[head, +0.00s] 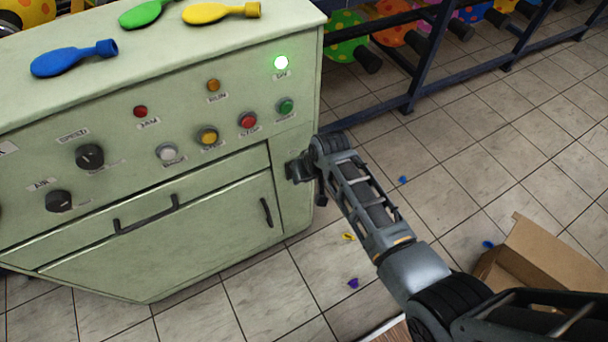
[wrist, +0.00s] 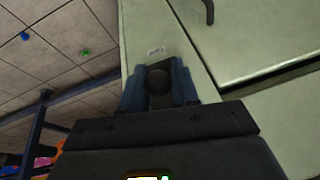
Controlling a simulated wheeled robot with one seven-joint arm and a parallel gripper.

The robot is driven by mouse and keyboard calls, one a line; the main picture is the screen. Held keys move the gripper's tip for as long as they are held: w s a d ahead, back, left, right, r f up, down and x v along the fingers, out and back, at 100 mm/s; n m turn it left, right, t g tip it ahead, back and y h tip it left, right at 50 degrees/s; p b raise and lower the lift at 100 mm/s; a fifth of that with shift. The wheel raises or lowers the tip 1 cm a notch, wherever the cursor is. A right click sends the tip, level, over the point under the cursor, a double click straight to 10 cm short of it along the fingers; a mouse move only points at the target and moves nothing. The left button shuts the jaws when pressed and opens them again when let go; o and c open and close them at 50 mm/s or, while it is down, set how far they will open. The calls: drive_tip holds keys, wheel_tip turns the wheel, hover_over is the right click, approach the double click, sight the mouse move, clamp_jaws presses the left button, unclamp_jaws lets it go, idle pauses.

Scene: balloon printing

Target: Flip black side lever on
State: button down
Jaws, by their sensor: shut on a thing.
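The pale green machine cabinet (head: 150,120) fills the left of the head view. My gripper (head: 297,170) is at the cabinet's right front edge, and the arm comes in from the lower right. In the wrist view my gripper (wrist: 158,90) has its two blue-grey fingers on either side of the dark, round-ended black side lever (wrist: 158,80), shut on it against the cabinet's narrow side. A small white label (wrist: 155,50) is just above the lever. In the head view the gripper hides the lever. The green lamp (head: 281,63) marked ON is lit.
Blue (head: 75,58), green and yellow balloons lie on the cabinet top. Buttons and dark knobs (head: 89,157) cover its front. A blue metal rack (head: 415,70) with balloons stands behind. An open cardboard box (head: 545,255) is at the right. Tiled floor with small scraps lies between.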

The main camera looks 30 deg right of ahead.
drive_tip(key=c, duration=1)
unclamp_jaws()
drive_tip(key=shift+r, duration=0.1)
drive_tip(key=shift+p+v, duration=0.3)
drive_tip(key=shift+v, duration=3.45)
